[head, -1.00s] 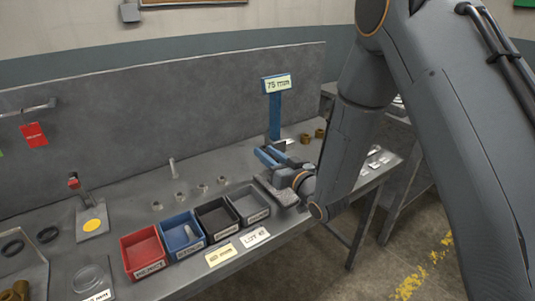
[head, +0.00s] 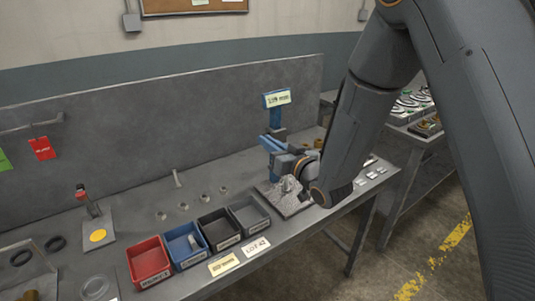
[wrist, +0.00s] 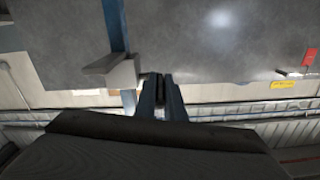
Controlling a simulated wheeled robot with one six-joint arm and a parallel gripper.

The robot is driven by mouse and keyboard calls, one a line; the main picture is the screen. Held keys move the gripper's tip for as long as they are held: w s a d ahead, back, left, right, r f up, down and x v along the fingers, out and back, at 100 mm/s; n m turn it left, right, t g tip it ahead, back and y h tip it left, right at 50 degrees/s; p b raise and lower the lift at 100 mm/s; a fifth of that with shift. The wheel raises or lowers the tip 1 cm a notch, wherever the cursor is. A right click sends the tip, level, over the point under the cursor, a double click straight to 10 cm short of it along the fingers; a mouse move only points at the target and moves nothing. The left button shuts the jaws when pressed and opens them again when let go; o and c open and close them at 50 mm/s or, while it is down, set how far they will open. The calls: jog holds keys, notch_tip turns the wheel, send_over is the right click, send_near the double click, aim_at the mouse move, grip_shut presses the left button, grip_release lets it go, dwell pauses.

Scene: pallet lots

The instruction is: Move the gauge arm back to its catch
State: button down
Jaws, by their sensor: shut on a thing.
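The height gauge is a blue post (head: 275,118) with a white label on top, standing at the back of the bench. A blue-grey arm block sits partway up the post; in the wrist view it is a grey block (wrist: 117,73) beside the blue post. My gripper (head: 270,143) is level with this arm, at the front of the post. In the wrist view its two fingers (wrist: 160,88) are close together just right of the block, shut on the gauge arm; the gripped part is mostly hidden. A grey plate (head: 268,192) lies below my gripper. I cannot make out the catch.
Red (head: 149,262), blue (head: 186,245), black (head: 219,230) and grey (head: 250,215) bins stand in a row along the bench front. A stand with a yellow disc (head: 97,236) is at left. A back panel (head: 170,125) rises behind. Another table is at right.

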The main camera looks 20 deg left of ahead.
jog(key=shift+r, duration=0.85)
jog(key=c, duration=1.8)
grip_release()
jog(key=shift+c, duration=0.2)
jog(key=shift+f, duration=0.1)
jog(key=shift+s+d, duration=0.15)
jog(key=b+v, duration=0.2)
jog(key=v, duration=0.5)
jog(key=shift+s+d, duration=0.1)
jog(key=shift+s, duration=0.1)
